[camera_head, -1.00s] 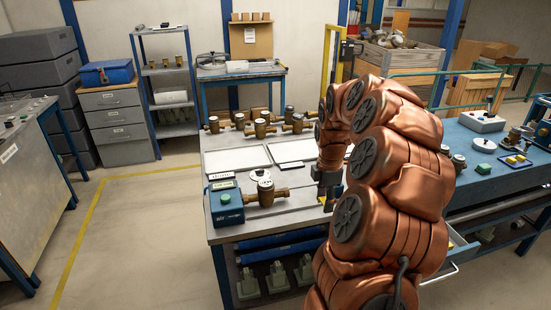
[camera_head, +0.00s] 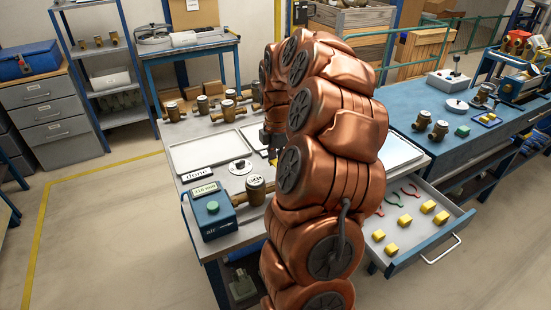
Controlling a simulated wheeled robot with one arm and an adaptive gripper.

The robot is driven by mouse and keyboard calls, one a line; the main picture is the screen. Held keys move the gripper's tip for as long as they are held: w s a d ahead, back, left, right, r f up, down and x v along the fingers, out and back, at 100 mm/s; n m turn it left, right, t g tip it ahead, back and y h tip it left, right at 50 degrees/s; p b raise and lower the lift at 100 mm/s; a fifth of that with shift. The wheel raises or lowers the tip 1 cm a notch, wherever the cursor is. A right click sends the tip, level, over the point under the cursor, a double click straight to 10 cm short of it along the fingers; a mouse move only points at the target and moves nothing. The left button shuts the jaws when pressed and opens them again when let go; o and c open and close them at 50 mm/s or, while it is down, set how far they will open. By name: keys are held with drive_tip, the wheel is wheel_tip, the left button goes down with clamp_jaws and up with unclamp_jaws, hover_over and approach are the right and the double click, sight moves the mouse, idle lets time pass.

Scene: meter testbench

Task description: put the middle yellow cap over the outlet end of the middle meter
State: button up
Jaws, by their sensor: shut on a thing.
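My gripper (camera_head: 271,142) is over the grey bench, partly hidden behind my copper-coloured arm. It is shut on a small yellow piece (camera_head: 273,161), likely a yellow cap, of which only a sliver shows. A brass meter (camera_head: 256,190) stands at the front of the bench beside a blue box marked "air" (camera_head: 209,209); its right end is hidden by my arm. More brass meters (camera_head: 228,110) stand at the back of the bench. I cannot tell which is the middle one. Several yellow caps (camera_head: 405,220) lie in an open drawer (camera_head: 458,224) at the right.
Pale trays (camera_head: 207,151) lie on the bench, with a "done" sign (camera_head: 198,173) and a round white dial (camera_head: 240,167) in front. Red and green clips (camera_head: 391,198) lie in the drawer. A blue bench (camera_head: 400,112) stands at right. Floor at the left is clear.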

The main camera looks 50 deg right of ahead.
drive_tip(key=shift+s+f+b, duration=0.1)
drive_tip(key=shift+f+b, duration=0.3)
drive_tip(key=shift+f, duration=1.65)
drive_tip(key=shift+f+b, duration=1.05)
drive_tip(key=shift+f, duration=0.55)
drive_tip(key=o, duration=1.4)
drive_tip(key=shift+r+p, duration=0.9)
drive_tip(key=shift+r, duration=2.6)
